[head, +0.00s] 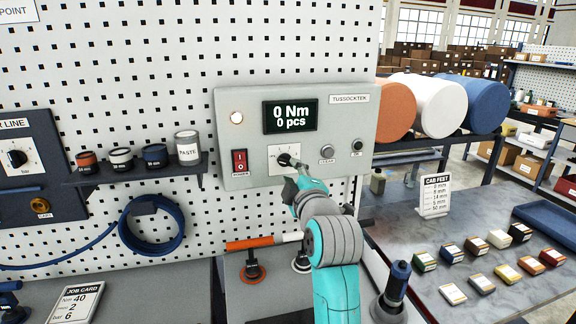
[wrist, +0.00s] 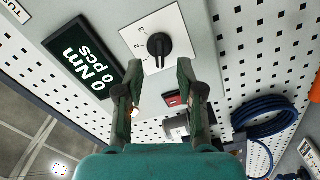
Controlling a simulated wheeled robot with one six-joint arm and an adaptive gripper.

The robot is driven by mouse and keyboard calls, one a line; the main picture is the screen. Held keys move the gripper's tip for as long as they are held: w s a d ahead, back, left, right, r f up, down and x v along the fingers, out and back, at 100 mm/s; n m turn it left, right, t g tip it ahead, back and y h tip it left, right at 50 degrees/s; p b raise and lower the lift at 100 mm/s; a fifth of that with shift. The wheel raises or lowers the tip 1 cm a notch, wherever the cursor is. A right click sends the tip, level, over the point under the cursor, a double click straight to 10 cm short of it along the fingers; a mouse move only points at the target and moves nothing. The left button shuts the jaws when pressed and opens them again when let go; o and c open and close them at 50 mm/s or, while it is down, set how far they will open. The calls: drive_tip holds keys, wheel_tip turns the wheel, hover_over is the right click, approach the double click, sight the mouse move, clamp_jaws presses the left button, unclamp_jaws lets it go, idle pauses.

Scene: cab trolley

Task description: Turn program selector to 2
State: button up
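The program selector is a black knob (head: 285,159) on a small white plate on the grey control box (head: 240,105). In the wrist view the knob (wrist: 159,46) stands just ahead of my gripper (wrist: 158,72), in line with the gap between its fingers. The display (head: 290,116) reads 0 Nm and 0 pcs.
A red power switch (head: 240,161) sits left of the selector plate, and a clear button (head: 327,151) sits to its right. A shelf with paste cans (head: 188,148) and a blue hose coil (head: 152,224) are at left. A job card (head: 72,302) lies lower left.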

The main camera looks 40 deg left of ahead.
sight(288, 164)
drive_tip(key=shift+x, duration=2.7)
clamp_jaws()
